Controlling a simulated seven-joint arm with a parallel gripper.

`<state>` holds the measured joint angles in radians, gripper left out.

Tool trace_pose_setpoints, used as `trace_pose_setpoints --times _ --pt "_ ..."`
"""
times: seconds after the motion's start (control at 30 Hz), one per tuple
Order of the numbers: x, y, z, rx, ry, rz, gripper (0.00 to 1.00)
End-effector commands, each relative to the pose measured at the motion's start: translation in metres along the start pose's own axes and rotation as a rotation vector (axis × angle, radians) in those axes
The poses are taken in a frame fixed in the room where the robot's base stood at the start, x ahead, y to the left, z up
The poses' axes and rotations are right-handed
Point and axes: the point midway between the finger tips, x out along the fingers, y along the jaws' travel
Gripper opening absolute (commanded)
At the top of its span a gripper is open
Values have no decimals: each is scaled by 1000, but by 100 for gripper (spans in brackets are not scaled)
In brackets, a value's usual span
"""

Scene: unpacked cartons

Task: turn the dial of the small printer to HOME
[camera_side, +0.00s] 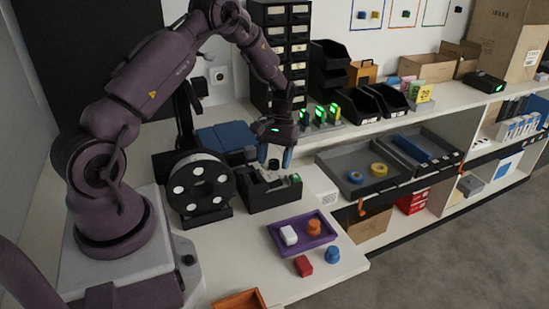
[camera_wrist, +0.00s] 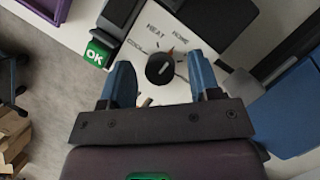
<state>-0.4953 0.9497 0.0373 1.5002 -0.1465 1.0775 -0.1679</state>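The small printer (camera_side: 272,192) is a dark unit on the white bench in the side view, with a small green display at its right end. In the wrist view its dial (camera_wrist: 160,68) is a round black knob on a white plate marked COOL, HEAT and HOME. A short red mark shows at the knob's edge, towards HEAT and HOME; I cannot tell exactly which label it points at. My gripper (camera_side: 275,157) is open above the printer. In the wrist view its blue fingers (camera_wrist: 161,78) stand apart on either side of the dial; contact is not clear.
A large black reel (camera_side: 200,187) stands just left of the printer. A purple tray (camera_side: 277,238) with a white and an orange piece lies in front. Grey trays (camera_side: 345,160) are to the right, and a green OK display (camera_wrist: 96,54) shows beside the dial plate.

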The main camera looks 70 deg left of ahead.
Motion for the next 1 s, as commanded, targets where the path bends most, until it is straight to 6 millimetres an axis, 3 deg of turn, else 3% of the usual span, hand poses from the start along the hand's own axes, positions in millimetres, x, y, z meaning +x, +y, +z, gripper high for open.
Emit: trace_pose_setpoints --times 0.27,0.7,1.0 --pt "-9 0 -1 0 3 1 56" --pt "-99 0 -1 0 6 1 56" --pt "-128 0 0 0 0 0 56"
